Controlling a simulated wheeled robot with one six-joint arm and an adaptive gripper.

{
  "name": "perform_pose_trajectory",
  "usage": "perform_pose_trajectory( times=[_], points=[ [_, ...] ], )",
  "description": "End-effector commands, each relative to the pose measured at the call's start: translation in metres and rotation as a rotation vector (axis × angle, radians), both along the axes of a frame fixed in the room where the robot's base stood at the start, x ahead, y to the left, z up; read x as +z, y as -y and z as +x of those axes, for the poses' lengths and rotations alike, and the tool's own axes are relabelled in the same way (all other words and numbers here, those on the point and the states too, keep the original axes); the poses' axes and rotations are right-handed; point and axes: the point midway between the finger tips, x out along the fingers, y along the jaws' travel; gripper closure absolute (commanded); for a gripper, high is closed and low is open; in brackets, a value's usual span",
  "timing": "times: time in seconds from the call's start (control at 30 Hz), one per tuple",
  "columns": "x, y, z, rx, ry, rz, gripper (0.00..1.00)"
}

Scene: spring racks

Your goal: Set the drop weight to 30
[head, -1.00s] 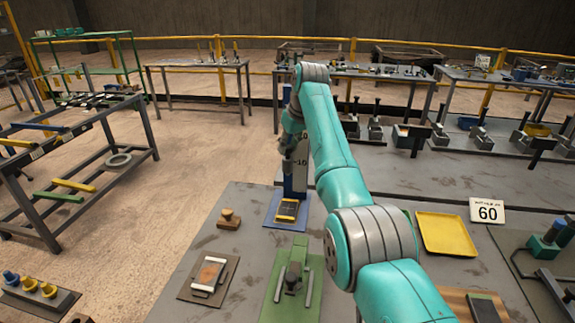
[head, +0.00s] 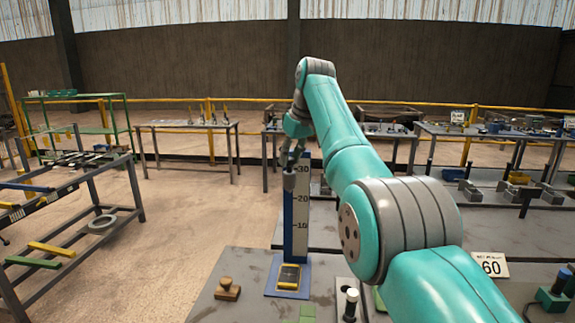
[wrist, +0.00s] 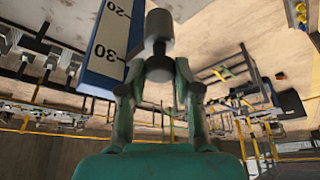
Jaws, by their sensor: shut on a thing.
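The drop weight is a grey cylinder (head: 289,182) beside the left edge of an upright scale. It also shows in the wrist view (wrist: 158,28). The scale (head: 302,215) is a blue post with a white strip marked 10, 20 and 30. In the head view the weight appears between the 20 and 30 marks, closer to 30. My gripper (head: 293,160) is shut on the weight from above; its green fingers (wrist: 160,75) show in the wrist view. The post stands on a blue base (head: 272,291) with a yellow-edged dark pad (head: 289,275) below the weight.
A wooden stamp-like block (head: 228,289) sits left of the base. A dark rack (head: 75,188) is at the left and tables (head: 187,126) stand behind. Air above the post looks clear.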

Motion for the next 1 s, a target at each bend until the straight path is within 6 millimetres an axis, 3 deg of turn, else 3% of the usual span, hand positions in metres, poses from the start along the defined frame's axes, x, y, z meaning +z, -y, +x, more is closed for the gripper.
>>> perform_pose_trajectory(
  times=[0.4, 0.43, 0.5, 0.53, 0.83, 1.0],
  points=[
    [0.0, 0.0, 0.0, 0.001, -0.003, 0.0, 1.0],
    [0.0, 0.001, 0.0, 0.001, -0.003, 0.0, 0.65],
    [0.0, 0.0, 0.0, 0.001, -0.003, 0.0, 0.48],
    [0.0, 0.0, 0.0, 0.001, -0.003, 0.0, 0.44],
    [0.001, 0.001, 0.0, 0.0, -0.002, -0.001, 0.44],
    [0.015, 0.004, -0.004, 0.0, -0.001, 0.001, 0.44]
  ],
)
